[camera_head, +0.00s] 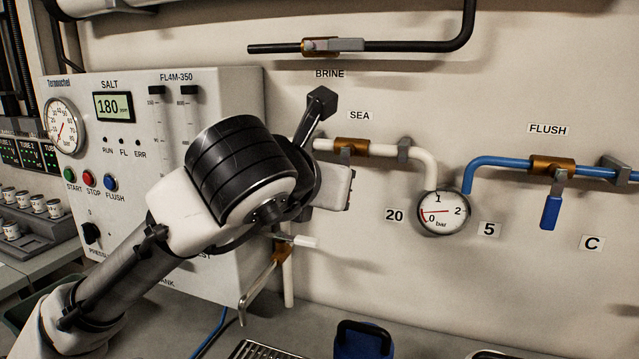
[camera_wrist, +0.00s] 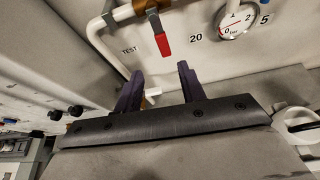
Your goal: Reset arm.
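My gripper (camera_wrist: 160,68) is open in the wrist view, its two dark purple fingers apart with nothing held between them. Beyond the fingertips hangs the red handle (camera_wrist: 161,44) of the valve on the white SEA pipe. That pipe's brass valve (camera_head: 352,145) shows in the head view, but my arm hides its handle there. My arm reaches from the lower left to the middle of the head view, and its wrist hides the gripper fingers. The test tap (camera_head: 281,252) shows below the wrist, with a white handle end and a bent metal spout.
The control panel (camera_head: 240,95) stands behind my arm on the left. A pressure gauge (camera_head: 443,213) is on the wall to the right. The FLUSH valve's blue handle (camera_head: 551,212) hangs down. The BRINE valve (camera_head: 320,46) is above. A dark blue container (camera_head: 363,340) stands on the counter.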

